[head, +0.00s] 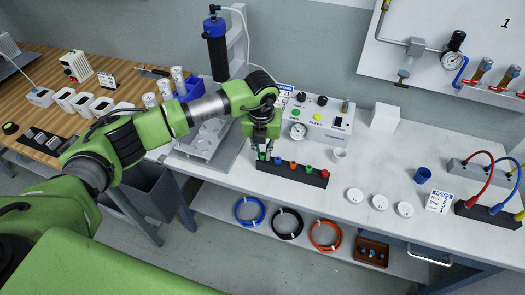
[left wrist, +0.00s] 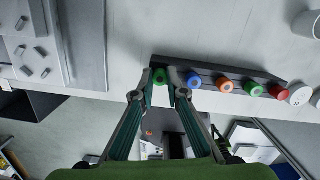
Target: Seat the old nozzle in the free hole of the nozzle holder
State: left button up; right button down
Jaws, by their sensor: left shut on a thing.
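A dark nozzle holder (head: 290,174) lies on the white bench, with a row of coloured nozzles along it. It also shows in the left wrist view (left wrist: 208,66). My left gripper (head: 262,150) points down over the holder's left end. In the left wrist view its fingers (left wrist: 160,84) are shut on a green nozzle (left wrist: 160,76), at the left end of the row. I cannot tell whether this nozzle is fully down in its hole. To its right stand a blue nozzle (left wrist: 193,80), an orange one (left wrist: 224,85), another green one (left wrist: 251,88) and a red one (left wrist: 277,92).
A white control box (head: 318,122) with a gauge stands behind the holder. A white cup (head: 340,155) and round white discs (head: 380,202) are to the right. A grey plate (head: 203,138) with a blue-capped cylinder (head: 216,50) is to the left. Coloured hose coils lie on the shelf below.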

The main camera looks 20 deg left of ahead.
pick_arm(q)
jog(key=o, duration=0.8)
jog(key=shift+f, duration=0.1)
jog(key=r, duration=0.4)
jog(key=s+r, duration=0.1)
jog(key=r, duration=0.7)
jog(key=shift+s+d, duration=0.15)
jog(key=shift+s, duration=0.05)
